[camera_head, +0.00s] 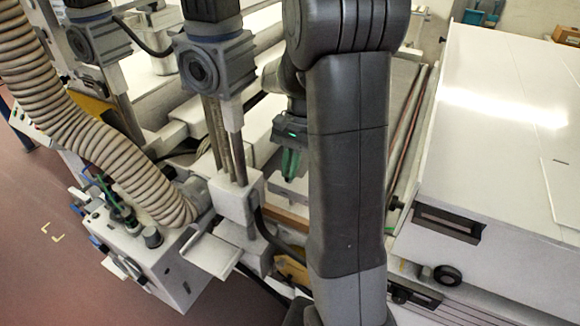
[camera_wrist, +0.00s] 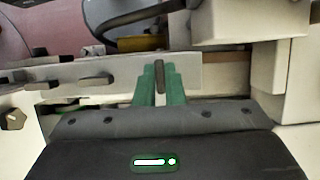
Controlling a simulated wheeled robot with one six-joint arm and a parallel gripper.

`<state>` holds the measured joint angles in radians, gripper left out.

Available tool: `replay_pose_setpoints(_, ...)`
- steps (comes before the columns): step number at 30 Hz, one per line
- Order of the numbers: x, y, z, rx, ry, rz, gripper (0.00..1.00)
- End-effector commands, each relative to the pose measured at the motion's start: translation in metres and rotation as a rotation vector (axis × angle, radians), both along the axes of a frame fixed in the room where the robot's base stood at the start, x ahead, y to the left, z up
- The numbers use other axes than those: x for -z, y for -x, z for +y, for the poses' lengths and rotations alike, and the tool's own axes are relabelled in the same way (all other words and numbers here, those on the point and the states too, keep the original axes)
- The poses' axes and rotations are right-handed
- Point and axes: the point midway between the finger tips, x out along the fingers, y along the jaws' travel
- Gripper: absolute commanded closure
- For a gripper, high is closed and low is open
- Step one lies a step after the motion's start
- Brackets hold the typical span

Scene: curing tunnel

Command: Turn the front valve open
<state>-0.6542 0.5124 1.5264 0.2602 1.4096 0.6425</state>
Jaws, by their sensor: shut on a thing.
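My gripper (camera_wrist: 160,84) shows in the wrist view with its two green fingers closed on a small dark upright lever, the front valve's handle (camera_wrist: 159,76). The handle stands in front of a pale block (camera_wrist: 118,72). In the head view my gripper (camera_head: 290,162) is partly seen left of my arm, its green fingers pointing down among the machine parts. The valve handle cannot be made out there.
Two more dark handles, one lying sideways (camera_wrist: 97,80) and one further left (camera_wrist: 45,85), sit left of my gripper. A pale beam (camera_wrist: 240,22) hangs close above right. A ribbed hose (camera_head: 95,140) and a post block (camera_head: 236,200) stand left of my arm.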

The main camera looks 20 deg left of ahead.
Motion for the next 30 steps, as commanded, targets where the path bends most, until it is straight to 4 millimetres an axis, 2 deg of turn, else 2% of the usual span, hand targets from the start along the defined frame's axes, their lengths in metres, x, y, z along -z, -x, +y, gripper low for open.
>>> replay_pose_setpoints(11, -0.001, -0.001, 0.0, -0.008, -0.001, -0.002, 1.0)
replay_pose_setpoints(12, -0.001, -0.001, 0.0, -0.008, -0.001, -0.003, 0.89)
replay_pose_setpoints(15, -0.001, -0.001, 0.0, -0.008, -0.001, -0.002, 0.69)
replay_pose_setpoints(25, -0.002, -0.001, 0.0, -0.007, -0.001, -0.002, 0.69)
replay_pose_setpoints(30, -0.02, -0.01, 0.0, -0.007, -0.003, -0.005, 0.69)
